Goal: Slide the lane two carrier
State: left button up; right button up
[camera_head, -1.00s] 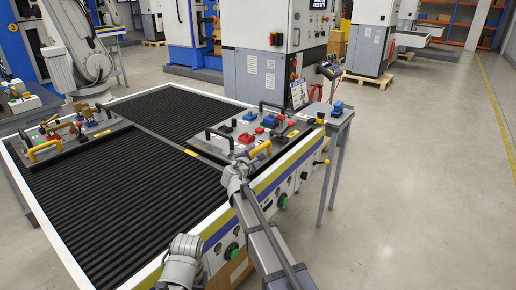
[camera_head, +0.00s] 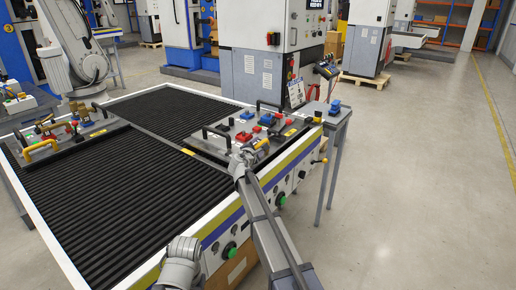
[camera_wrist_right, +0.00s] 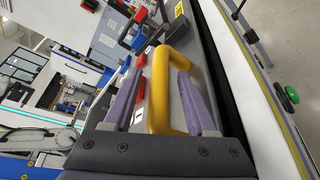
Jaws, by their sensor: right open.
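The carrier at the right (camera_head: 299,126) is a grey plate on the dark roller bed, with red and blue blocks, black handles and a yellow handle at its near end. My right gripper (camera_head: 243,155) is at this yellow handle (camera_head: 263,144). In the right wrist view, the yellow handle (camera_wrist_right: 160,90) stands between the two purple-padded fingers of my right gripper (camera_wrist_right: 160,106), which are open; firm contact cannot be made out. My left gripper is not in view; a grey arm part of mine shows at the bottom.
Another carrier (camera_head: 77,129) with its own yellow handle (camera_head: 40,148) sits at the left of the bed. Black rollers (camera_head: 115,190) lie bare in front of it. A white rim with green buttons (camera_head: 229,250) runs along the near side. A small side table (camera_head: 338,116) adjoins at the right.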

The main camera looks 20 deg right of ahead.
grip_shut()
dwell(0.3)
dwell(1.1)
